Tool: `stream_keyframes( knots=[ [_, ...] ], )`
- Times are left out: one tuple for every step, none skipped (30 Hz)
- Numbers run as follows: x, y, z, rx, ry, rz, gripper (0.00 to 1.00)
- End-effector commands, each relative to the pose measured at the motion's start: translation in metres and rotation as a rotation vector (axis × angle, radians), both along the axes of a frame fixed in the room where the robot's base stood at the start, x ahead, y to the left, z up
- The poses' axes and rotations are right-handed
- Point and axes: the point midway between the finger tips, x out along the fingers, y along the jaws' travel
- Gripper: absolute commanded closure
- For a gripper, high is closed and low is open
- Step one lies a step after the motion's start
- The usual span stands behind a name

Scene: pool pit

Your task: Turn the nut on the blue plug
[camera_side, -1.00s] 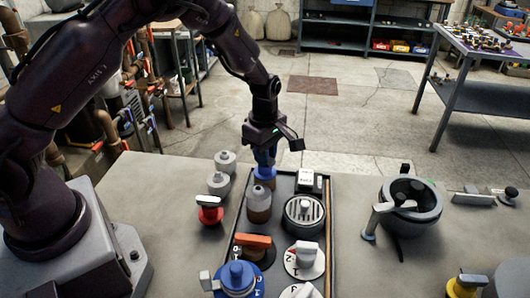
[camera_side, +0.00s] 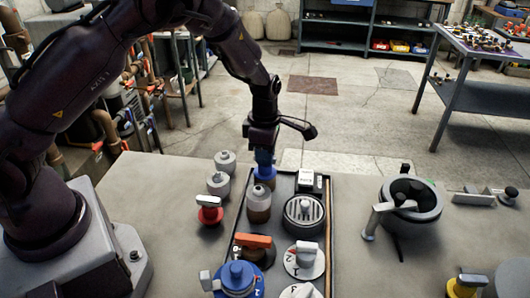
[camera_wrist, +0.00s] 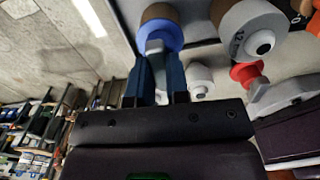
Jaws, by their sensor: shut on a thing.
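The blue plug (camera_side: 265,175) stands upright at the far left end of the dark tray. It also shows as a blue disc at the top of the wrist view (camera_wrist: 160,30). A grey nut (camera_wrist: 155,47) sits on it, between my fingertips in the wrist view. My gripper (camera_side: 264,162) points down over the plug, its blue fingers shut around the nut. It also shows in the wrist view (camera_wrist: 157,62). The fingers hide most of the nut in the side view.
A brown plug with a grey top (camera_side: 259,203) stands close in front of the blue one. Grey plugs (camera_side: 225,162) and a red valve (camera_side: 209,213) stand left of the tray (camera_side: 330,240). A round grate (camera_side: 304,213) and white box (camera_side: 306,180) are to the right.

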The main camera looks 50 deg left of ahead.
Motion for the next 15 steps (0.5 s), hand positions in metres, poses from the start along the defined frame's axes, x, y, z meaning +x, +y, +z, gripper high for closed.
stream_keyframes(
  knots=[
    [0.0001, 0.0001, 0.0001, 0.0, 0.0, 0.001, 1.0],
    [0.0001, 0.0001, 0.0001, 0.0, 0.0, 0.001, 1.0],
    [0.0001, 0.0001, 0.0001, 0.001, -0.001, 0.001, 1.0],
    [0.0001, 0.0001, 0.0001, 0.001, -0.001, 0.001, 1.0],
    [0.0001, 0.0001, 0.0001, 0.001, -0.001, 0.001, 1.0],
    [0.0001, 0.0001, 0.0001, 0.001, -0.001, 0.001, 1.0],
    [0.0001, 0.0001, 0.0001, 0.001, -0.001, 0.0, 1.0],
    [0.0001, 0.0001, 0.0001, 0.001, -0.001, 0.0, 1.0],
    [0.0001, 0.0001, 0.0001, 0.001, -0.001, 0.0, 1.0],
    [0.0001, 0.0001, 0.0001, 0.001, -0.001, 0.0, 0.8],
    [0.0001, 0.0002, 0.0001, 0.001, -0.001, 0.0, 0.73],
    [0.0001, 0.0001, 0.0001, 0.001, -0.001, 0.0, 0.64],
    [0.0001, 0.0001, 0.0001, 0.001, -0.001, 0.0, 0.57],
    [0.0001, 0.0001, 0.0001, 0.001, -0.001, 0.0, 0.57],
    [0.0001, 0.0001, 0.0001, 0.001, -0.001, 0.0, 0.57]
  ],
)
